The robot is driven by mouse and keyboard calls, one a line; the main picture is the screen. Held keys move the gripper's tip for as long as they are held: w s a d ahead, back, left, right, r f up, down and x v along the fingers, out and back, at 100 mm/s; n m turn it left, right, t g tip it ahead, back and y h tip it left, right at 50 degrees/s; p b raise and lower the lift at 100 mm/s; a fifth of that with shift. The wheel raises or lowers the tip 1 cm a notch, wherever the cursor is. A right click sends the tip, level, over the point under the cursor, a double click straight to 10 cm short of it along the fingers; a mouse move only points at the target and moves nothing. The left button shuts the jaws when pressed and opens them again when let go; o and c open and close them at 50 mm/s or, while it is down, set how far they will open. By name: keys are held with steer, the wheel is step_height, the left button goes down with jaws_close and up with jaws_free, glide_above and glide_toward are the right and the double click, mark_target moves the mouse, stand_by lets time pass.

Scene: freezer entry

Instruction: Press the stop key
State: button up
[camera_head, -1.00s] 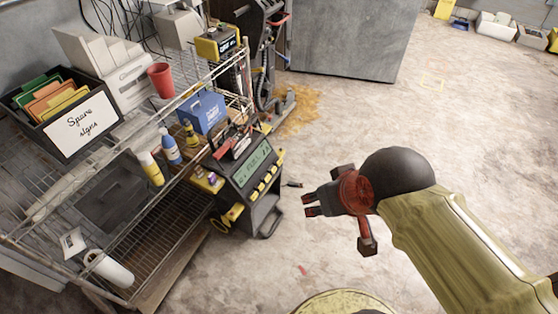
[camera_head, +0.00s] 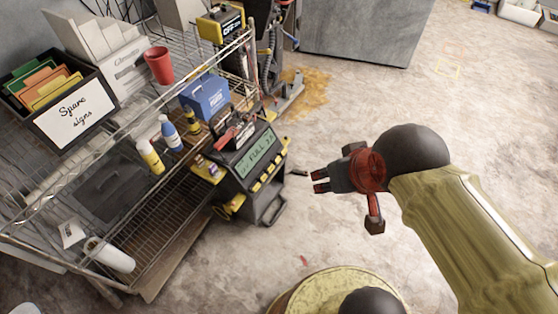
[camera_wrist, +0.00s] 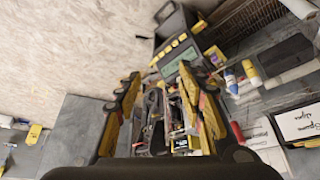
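A dark machine (camera_head: 254,172) with a green display reading "FULL" stands on the floor beside the wire shelf. A row of several yellow keys (camera_head: 266,179) runs below the display; their labels are too small to read, so I cannot tell which is the stop key. The machine also shows at the top of the wrist view (camera_wrist: 176,38), with its green display and yellow keys. My gripper (camera_head: 319,181) is to the right of the machine, apart from it and empty. In the wrist view its two fingers (camera_wrist: 158,76) are spread, with the machine beyond their tips.
The wire shelf (camera_head: 150,262) holds bottles, a red cup (camera_head: 159,66), a blue box (camera_head: 205,96) and a bin labelled "Spare signs" (camera_head: 72,121). A yellow and black device (camera_head: 221,24) and hoses stand behind. The floor at right is mostly clear.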

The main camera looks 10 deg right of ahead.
steer(key=shift+c, duration=1.2)
jaws_close()
stand_by(0.4)
